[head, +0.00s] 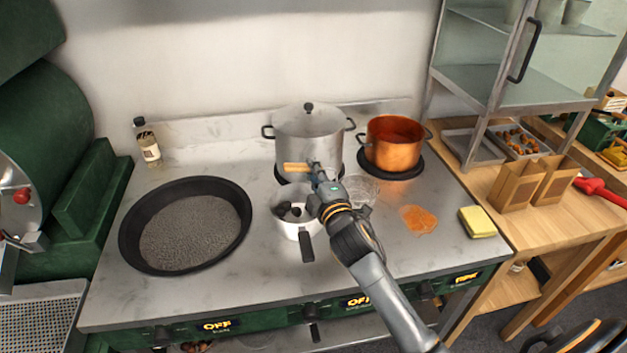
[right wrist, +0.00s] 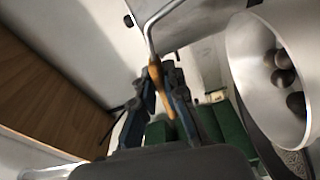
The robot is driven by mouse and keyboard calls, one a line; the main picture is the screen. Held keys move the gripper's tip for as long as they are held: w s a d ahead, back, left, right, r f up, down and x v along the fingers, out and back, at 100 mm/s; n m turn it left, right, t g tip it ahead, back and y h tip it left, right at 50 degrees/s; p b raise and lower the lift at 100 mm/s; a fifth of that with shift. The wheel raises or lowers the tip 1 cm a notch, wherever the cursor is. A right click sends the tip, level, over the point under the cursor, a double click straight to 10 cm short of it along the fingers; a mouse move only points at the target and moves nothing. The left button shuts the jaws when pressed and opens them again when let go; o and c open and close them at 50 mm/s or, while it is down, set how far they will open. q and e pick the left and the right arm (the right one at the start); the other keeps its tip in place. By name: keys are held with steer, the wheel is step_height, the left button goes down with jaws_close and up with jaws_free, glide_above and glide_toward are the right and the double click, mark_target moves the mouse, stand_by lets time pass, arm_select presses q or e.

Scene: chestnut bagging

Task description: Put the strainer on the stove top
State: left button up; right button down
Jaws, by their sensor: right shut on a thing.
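My right gripper (head: 318,172) is shut on the wooden handle of the strainer (head: 297,168), above the stove top (head: 310,260) in front of the steel pot. The handle sticks out left of the fingers. A pale mesh bowl (head: 362,188), seemingly the strainer's, shows to the right of the gripper, partly hidden by it; I cannot tell whether it touches the surface. In the right wrist view the handle (right wrist: 156,75) sits between the fingers, with a bent metal rod running up from it. My left gripper is not in view.
A white pan (head: 291,224) with dark chestnuts stands below the gripper. A lidded steel pot (head: 309,140) and copper pot (head: 393,148) stand behind. A wide black pan (head: 128,235) fills the left. A yellow sponge (head: 478,223) lies right.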

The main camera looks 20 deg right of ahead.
step_height(320, 180, down, 3)
steer(key=shift+r, duration=0.15)
steer(key=shift+f, duration=0.25)
steer(key=c, duration=1.4)
jaws_free()
